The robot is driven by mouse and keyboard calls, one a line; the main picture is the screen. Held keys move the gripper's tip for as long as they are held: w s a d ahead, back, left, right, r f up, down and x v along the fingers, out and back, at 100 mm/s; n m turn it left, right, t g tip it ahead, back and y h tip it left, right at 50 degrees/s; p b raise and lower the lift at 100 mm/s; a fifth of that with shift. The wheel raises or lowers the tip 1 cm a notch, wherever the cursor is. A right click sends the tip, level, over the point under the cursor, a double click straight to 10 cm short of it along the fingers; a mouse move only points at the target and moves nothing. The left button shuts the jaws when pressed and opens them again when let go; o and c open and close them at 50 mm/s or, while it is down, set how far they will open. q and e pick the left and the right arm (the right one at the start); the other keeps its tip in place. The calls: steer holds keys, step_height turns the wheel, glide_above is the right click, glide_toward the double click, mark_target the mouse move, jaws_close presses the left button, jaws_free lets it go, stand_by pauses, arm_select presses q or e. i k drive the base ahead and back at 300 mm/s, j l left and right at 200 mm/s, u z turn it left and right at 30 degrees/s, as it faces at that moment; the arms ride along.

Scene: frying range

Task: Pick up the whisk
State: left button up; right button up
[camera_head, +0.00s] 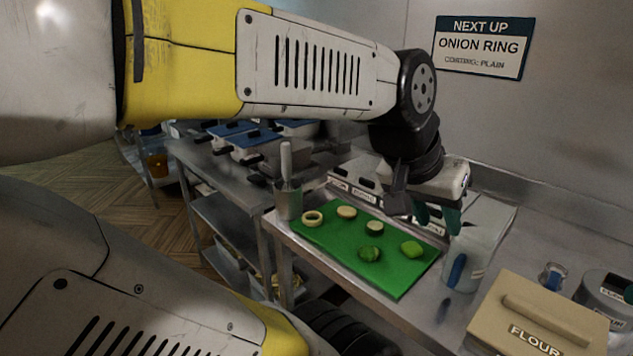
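I cannot make out a whisk for certain. A pale upright handle (286,158) stands in a grey metal holder (288,202) at the back left corner of the counter; its lower end is hidden, so I cannot tell what tool it is. My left gripper (437,217) hangs over the back right of the green board, its teal-tipped fingers apart and nothing visible between them. It is close to a pale jug (466,268) with a blue grip, well to the right of the upright handle. My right arm shows at the lower left, but its gripper is out of view.
The green board (328,251) holds several round slices. A tan flour box (537,318), a small glass (552,275) and a lidded grey tub (607,293) crowd the right. Blue-lidded bins (250,141) stand on a steel bench behind. A wall sign (484,46) reads onion ring.

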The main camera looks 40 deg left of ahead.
mark_target(286, 148)
steer(key=u, duration=1.75)
steer(key=z, duration=2.9)
steer(key=u, duration=2.9)
steer(key=i+j+z, duration=0.45)
steer(key=i+j, duration=0.25)
steer(key=j, duration=0.1)
